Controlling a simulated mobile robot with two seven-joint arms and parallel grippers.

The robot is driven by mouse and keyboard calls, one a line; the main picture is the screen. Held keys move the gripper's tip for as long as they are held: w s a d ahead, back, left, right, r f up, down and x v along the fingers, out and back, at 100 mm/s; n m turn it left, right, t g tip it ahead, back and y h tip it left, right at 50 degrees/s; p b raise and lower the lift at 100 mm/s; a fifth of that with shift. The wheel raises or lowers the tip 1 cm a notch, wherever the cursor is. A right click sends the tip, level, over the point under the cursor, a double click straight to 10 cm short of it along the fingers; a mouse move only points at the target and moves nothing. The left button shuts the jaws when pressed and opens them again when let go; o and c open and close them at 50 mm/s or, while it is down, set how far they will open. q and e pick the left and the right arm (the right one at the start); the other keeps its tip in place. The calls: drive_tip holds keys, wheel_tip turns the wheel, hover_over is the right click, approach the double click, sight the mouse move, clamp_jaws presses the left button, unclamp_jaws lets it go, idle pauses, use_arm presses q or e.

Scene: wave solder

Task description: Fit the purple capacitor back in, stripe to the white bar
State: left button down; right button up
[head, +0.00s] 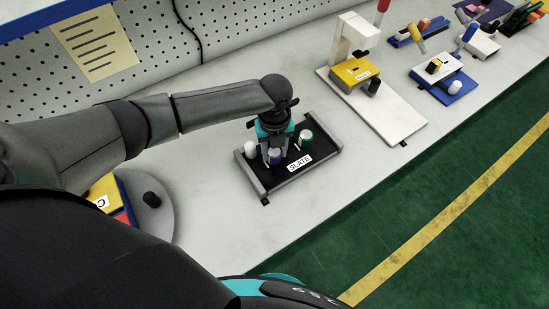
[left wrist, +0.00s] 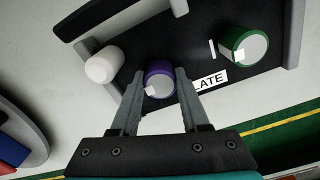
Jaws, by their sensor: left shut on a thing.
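The purple capacitor (head: 274,158) is a short cylinder with a pale top, low over the black tray (head: 262,181) labelled SLATE. My left gripper (head: 273,147) points down and is shut on it. In the left wrist view the purple capacitor (left wrist: 159,74) sits between the two fingertips (left wrist: 157,84), with a white stripe mark on its top edge toward the gripper. Whether the purple capacitor touches the tray cannot be told. My right gripper is out of view.
The tray has raised grey side rims. A yellow-topped fixture (head: 352,72) stands farther right. The bench front is clear.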

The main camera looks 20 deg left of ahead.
use_arm(q)
drive_tip(key=shift+f, duration=0.1)
drive_tip(key=shift+c, duration=1.6)
unclamp_jaws()
wheel_tip(320, 180, up, 15)
drive_tip(key=p, duration=0.2)
